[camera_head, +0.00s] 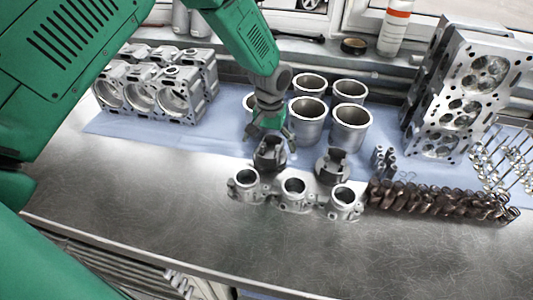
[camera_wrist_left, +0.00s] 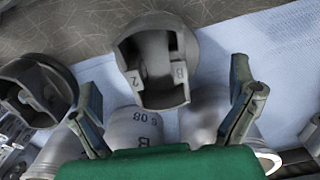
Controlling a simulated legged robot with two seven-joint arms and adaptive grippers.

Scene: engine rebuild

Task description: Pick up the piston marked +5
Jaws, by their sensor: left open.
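Two dark grey pistons stand upside down at the middle of the bench, one at the left (camera_head: 268,158) and one at the right (camera_head: 333,168). My left gripper (camera_head: 270,138) is open and empty over the left piston and overlaps its top in the head view. In the left wrist view a piston (camera_wrist_left: 155,42) lies ahead of the spread fingers of my left gripper (camera_wrist_left: 168,105), with "2" and "B" marks on its inside faces. The other piston (camera_wrist_left: 35,90) is at the left edge there. I cannot read a +5 on either. My right gripper is not in view.
Several metal cylinder liners (camera_head: 350,125) stand just behind the pistons. Small housings (camera_head: 293,190) sit in front. Engine blocks (camera_head: 165,90) are at left, a cylinder head (camera_head: 465,90) and brown springs (camera_head: 440,200) at right. The bench front (camera_head: 130,210) is clear.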

